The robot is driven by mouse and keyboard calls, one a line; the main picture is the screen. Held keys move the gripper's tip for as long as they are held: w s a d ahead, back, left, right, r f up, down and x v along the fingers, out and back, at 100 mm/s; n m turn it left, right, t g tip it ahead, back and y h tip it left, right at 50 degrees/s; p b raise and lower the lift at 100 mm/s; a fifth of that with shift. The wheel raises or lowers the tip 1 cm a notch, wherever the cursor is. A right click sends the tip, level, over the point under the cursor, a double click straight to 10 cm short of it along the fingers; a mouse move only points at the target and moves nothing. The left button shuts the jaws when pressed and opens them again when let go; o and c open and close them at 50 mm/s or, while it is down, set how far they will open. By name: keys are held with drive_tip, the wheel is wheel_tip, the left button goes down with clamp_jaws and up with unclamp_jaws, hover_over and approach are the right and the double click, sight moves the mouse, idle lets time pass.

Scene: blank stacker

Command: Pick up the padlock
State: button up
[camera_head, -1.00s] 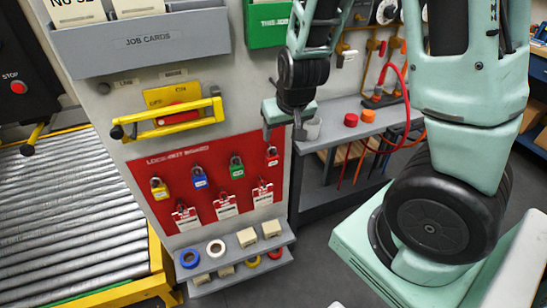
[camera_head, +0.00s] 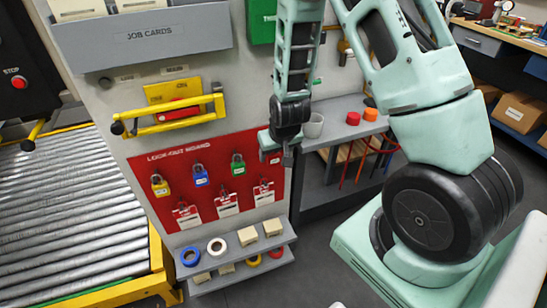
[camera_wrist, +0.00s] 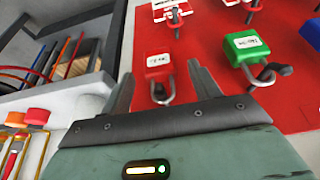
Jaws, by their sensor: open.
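A red padlock (camera_wrist: 158,66) with a white label hangs at the upper right of the red lock-out board (camera_head: 152,183). In the wrist view it shows between the two finger ends, with its shackle toward my palm. I cannot tell how deep it lies between them. My gripper (camera_head: 277,157) is open at the board's right edge and mostly hides this padlock in the head view. A green padlock (camera_head: 238,166), a blue padlock (camera_head: 200,176) and a yellow padlock (camera_head: 160,186) hang to its left. The green one is also in the wrist view (camera_wrist: 247,47).
Red-and-white tags (camera_head: 227,204) hang below the padlocks. A grey shelf (camera_head: 240,262) with tape rolls and pale blocks sits under the board. A yellow bar handle (camera_head: 170,124) juts out above it. A grey bench (camera_head: 340,133) with a cup stands to the right.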

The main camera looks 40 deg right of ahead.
drive_tip(key=shift+x, duration=1.3)
drive_tip(key=shift+c, duration=0.3)
drive_tip(key=c, duration=1.1)
drive_tip(key=shift+o, duration=0.2)
drive_tip(key=shift+r+p, duration=0.3)
